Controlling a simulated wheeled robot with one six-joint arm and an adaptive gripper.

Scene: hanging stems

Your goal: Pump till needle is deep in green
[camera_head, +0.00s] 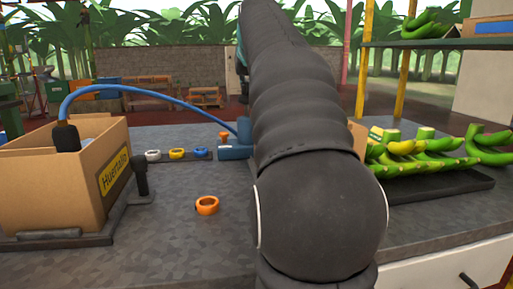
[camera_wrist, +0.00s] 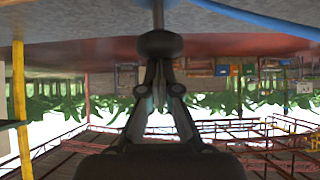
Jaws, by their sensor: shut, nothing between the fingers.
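In the wrist view, which is upside down, a dark rounded knob (camera_wrist: 160,43) tops a thin upright rod (camera_wrist: 158,12). My gripper (camera_wrist: 158,68) is shut and empty, with its fingertips right at the knob's top. I cannot tell whether they touch it. In the head view my arm hides my gripper, the knob and the rod. A blue fitting (camera_head: 235,146), seemingly the pump's base, shows left of my arm. A blue hose (camera_head: 165,91) arches from it to a black nozzle (camera_head: 66,137) at the box. No gauge face, needle or green zone is visible.
An open cardboard box (camera_head: 55,193) stands left on the grey table (camera_head: 150,245). Tape rolls (camera_head: 176,153) lie behind, and an orange roll (camera_head: 207,205) lies in front. Green bananas (camera_head: 425,165) fill a dark tray (camera_head: 455,190) at right. The front left table is clear.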

